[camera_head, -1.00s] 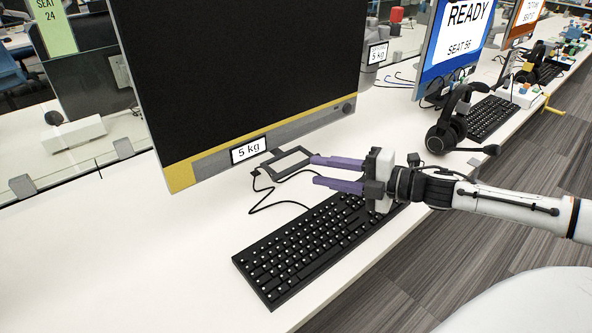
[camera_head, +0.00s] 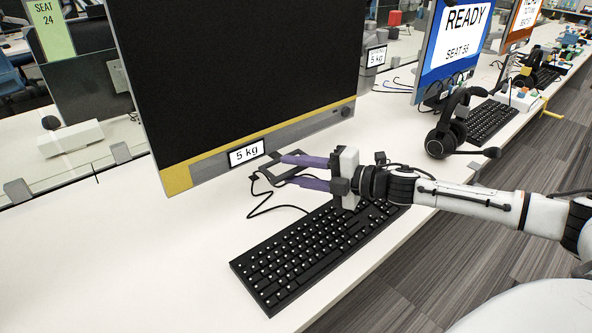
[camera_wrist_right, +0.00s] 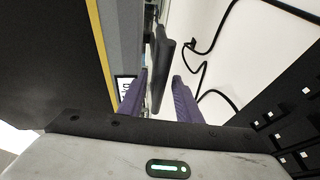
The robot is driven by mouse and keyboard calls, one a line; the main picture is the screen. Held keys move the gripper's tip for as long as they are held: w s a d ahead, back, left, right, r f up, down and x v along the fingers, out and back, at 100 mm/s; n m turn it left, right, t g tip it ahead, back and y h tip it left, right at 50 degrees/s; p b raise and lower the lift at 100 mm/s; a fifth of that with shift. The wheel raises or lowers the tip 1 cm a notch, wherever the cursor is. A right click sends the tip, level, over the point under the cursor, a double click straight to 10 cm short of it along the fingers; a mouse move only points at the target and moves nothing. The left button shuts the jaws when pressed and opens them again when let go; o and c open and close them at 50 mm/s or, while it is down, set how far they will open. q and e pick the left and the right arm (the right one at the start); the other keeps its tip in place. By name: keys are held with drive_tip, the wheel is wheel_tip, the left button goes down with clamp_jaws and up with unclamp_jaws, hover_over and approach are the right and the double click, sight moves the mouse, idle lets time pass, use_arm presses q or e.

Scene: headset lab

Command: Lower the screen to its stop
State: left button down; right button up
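The large dark screen (camera_head: 240,70) has a grey lower edge with a yellow strip and a "5 kg" label. It stands above the white desk at the left centre. A dark open rectangular frame (camera_head: 268,173) shows just under its lower edge; how it joins the screen is hidden. My right gripper (camera_head: 280,171), with purple fingers, is open at this frame, just below the screen edge. In the right wrist view a dark bar (camera_wrist_right: 160,60) lies between the fingers, nearer the left one, with a gap to the right one. My left gripper is out of view.
A black keyboard (camera_head: 310,255) lies below my right gripper. A black cable (camera_head: 262,200) loops on the desk beside it. A headset (camera_head: 450,130) and a "READY" monitor (camera_head: 455,45) stand to the right. The desk at the front left is clear.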

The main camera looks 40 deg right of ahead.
drive_tip(key=shift+c, duration=0.4)
clamp_jaws()
drive_tip(key=shift+f, duration=0.15)
wheel_tip(320, 180, down, 3)
drive_tip(key=shift+s+f+b, duration=0.1)
drive_tip(key=shift+b, duration=0.65)
drive_tip(key=shift+o, duration=0.4)
unclamp_jaws()
drive_tip(key=shift+r, duration=0.25)
